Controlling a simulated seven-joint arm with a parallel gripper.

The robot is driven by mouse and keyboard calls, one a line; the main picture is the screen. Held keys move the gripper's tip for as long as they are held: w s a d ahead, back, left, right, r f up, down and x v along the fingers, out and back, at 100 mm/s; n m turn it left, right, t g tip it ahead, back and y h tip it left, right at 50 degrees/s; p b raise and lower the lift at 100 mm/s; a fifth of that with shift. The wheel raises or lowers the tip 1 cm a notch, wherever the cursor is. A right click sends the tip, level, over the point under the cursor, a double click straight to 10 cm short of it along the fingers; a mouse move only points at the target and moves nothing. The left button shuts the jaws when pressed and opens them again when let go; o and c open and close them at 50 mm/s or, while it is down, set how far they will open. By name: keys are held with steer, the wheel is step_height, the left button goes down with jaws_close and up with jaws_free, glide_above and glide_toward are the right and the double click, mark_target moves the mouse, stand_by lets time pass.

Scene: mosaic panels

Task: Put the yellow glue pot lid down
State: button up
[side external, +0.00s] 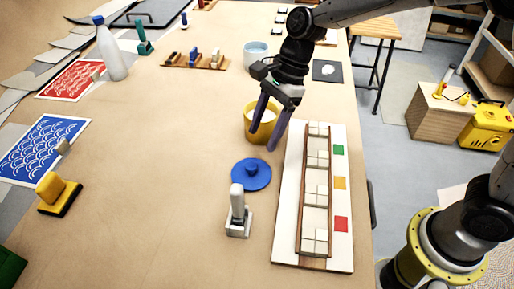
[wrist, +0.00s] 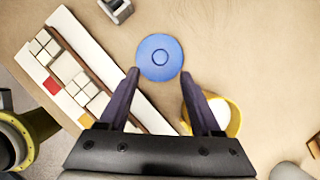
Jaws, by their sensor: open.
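A round blue lid (side external: 251,174) with a small central knob lies flat on the table. In the wrist view the blue lid (wrist: 160,48) shows just beyond and between my fingertips. The yellow glue pot (side external: 250,127) stands uncovered, with pale contents showing; in the wrist view the yellow pot (wrist: 234,122) is partly hidden behind my right-hand finger. My gripper (side external: 263,139) is open and empty, above the table, with its fingers overlapping the pot in the side view. In the wrist view my gripper (wrist: 160,73) has nothing between its fingers.
A white mosaic panel (side external: 287,210) with a wood-framed strip of pale tiles lies right of the lid. A grey-and-white stamp-like tool (side external: 238,215) stands in front of the lid. A light blue pot (side external: 255,52) stands farther back. The table left of the lid is clear.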

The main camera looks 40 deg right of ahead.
steer(key=s+d+r+n+t, duration=0.2)
steer(key=s+d+r+n, duration=0.3)
steer(key=d+r, duration=0.3)
steer(key=s+d+n+t+h, duration=0.1)
steer(key=s+d+n+h, duration=0.1)
steer(key=s+d+n, duration=0.4)
steer(key=s+d+n+t+h, duration=0.2)
steer(key=s+d+n, duration=0.4)
steer(key=s, duration=0.5)
steer(key=shift+s+d+n+t, duration=0.25)
steer(key=shift+n+t, duration=0.05)
steer(key=shift+n, duration=0.2)
